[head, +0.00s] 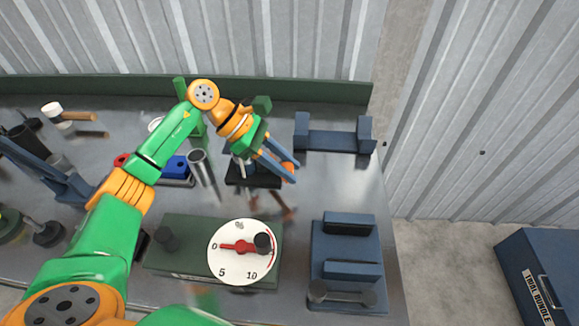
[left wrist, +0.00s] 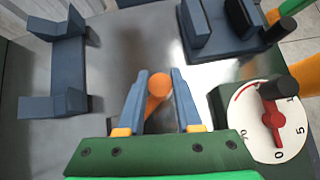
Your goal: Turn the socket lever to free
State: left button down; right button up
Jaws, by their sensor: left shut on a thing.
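My left gripper (head: 292,173) reaches over the bench from the left, its blue fingers pointing down and right. In the left wrist view the fingers (left wrist: 158,90) are on either side of an orange ball-ended lever (left wrist: 159,86), and the gripper is shut on it. A black base (head: 250,178) sits beside and below the fingers in the head view. The lever's pivot and any position marks are hidden, so I cannot tell its setting. My right gripper is not in view.
A green box with a white dial (head: 240,268) and red pointer stands in front; the dial also shows in the left wrist view (left wrist: 262,148). A metal tube (head: 199,166) stands left of the gripper.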

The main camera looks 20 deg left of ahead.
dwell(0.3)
pick_arm(q)
jog(key=c, duration=0.6)
grip_release()
jog(key=shift+o, duration=0.2)
